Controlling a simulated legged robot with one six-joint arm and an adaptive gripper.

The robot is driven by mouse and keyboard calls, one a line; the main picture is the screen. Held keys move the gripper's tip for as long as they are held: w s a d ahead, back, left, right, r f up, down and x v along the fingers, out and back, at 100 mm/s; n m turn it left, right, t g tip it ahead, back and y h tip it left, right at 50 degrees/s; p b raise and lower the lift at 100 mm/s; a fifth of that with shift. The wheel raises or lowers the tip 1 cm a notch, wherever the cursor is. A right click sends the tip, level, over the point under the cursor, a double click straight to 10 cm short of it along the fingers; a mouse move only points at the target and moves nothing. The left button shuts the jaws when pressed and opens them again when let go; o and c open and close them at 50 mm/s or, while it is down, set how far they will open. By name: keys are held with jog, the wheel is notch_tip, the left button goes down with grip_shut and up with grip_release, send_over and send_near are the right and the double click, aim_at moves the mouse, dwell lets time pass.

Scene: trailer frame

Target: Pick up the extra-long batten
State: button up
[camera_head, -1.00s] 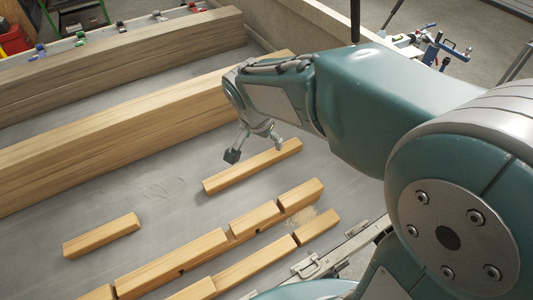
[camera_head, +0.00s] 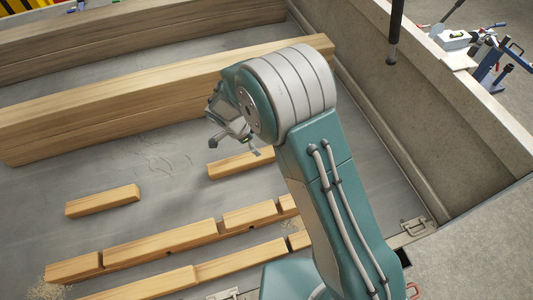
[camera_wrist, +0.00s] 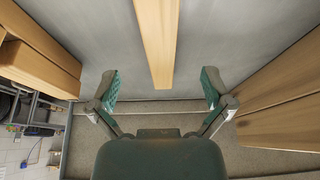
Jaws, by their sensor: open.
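My gripper (camera_head: 235,146) hangs over the grey bed, just above a loose wooden batten (camera_head: 240,162) whose right end is hidden behind my arm. In the wrist view my gripper (camera_wrist: 160,76) is open and empty. One batten (camera_wrist: 158,40) points in between its two fingers, with its near end around fingertip level and its far end out of the picture. It looks like the loose batten under my gripper. A shorter batten (camera_head: 102,200) lies apart on the left. The frames do not settle which piece is the extra-long one.
Thick beams (camera_head: 150,88) lie across the back of the bed. Rows of battens (camera_head: 160,243) lie along the front, partly hidden by my arm. A tall side wall (camera_head: 450,125) bounds the bed on the right. Bare bed floor (camera_head: 165,165) shows between beams and battens.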

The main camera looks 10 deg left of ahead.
aim_at(263, 153)
jog(key=x, duration=0.8)
jog(key=shift+d+f, duration=0.15)
jog(key=shift+f, duration=0.15)
jog(key=shift+w+f, duration=0.1)
jog(key=shift+f, duration=0.2)
jog(key=c, duration=1.4)
